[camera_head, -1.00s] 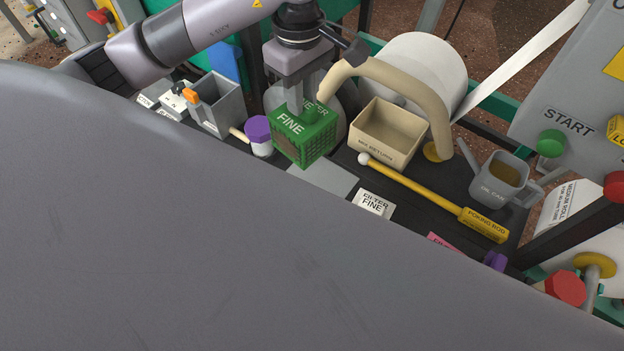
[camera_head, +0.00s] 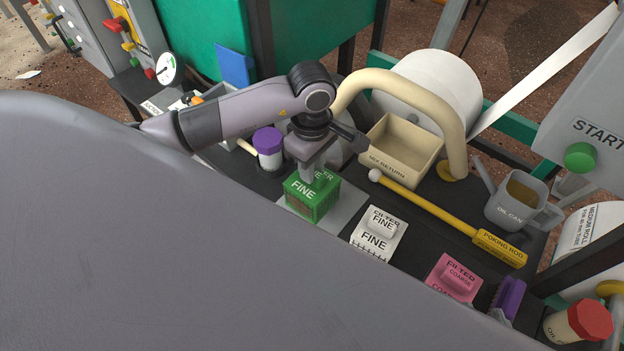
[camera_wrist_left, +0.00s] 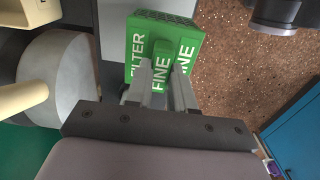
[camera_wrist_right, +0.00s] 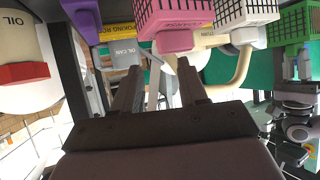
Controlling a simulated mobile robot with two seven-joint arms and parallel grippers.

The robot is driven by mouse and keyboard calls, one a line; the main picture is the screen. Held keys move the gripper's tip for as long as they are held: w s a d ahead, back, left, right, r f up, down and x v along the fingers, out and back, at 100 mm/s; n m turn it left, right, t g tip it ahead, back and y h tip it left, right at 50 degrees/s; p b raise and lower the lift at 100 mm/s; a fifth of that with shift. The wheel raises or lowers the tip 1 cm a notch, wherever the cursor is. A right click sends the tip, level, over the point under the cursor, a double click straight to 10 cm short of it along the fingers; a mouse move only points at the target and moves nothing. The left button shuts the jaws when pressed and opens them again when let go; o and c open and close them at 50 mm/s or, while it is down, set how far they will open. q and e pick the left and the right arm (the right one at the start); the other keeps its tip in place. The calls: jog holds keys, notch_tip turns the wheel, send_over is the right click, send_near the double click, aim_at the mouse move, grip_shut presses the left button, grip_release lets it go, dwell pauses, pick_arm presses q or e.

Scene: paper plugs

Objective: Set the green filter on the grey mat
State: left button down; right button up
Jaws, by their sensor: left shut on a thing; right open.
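The green filter (camera_head: 312,199), a box marked FILTER FINE, is at the grey mat (camera_head: 345,208) on the dark bench in the head view. Whether its base touches the mat or hangs just above it I cannot tell. My left gripper (camera_head: 314,172) is shut on the top grip of the green filter from above. The left wrist view shows its fingers around the green grip (camera_wrist_left: 161,66). The green filter also shows at the right of the right wrist view (camera_wrist_right: 289,22). My right gripper (camera_wrist_right: 160,85) is open and empty below the bench items in its own view.
A white fine filter (camera_head: 378,234) stands right of the mat, then a pink filter (camera_head: 454,278) and a purple brush-like item (camera_head: 508,297). Behind are a purple-lidded jar (camera_head: 269,148), a beige return bin (camera_head: 403,150), a yellow poking rod (camera_head: 440,212) and an oil can (camera_head: 516,200).

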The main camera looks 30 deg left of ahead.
aim_at(312, 187)
pick_arm(q)
notch_tip(312, 187, down, 4)
jog(key=shift+r+b, duration=0.25)
jog(key=shift+b, duration=0.25)
jog(key=shift+f, duration=0.5)
jog(key=c, duration=1)
grip_release()
pick_arm(e)
jog(key=shift+w+a+r, duration=0.2)
jog(key=shift+a, duration=0.2)
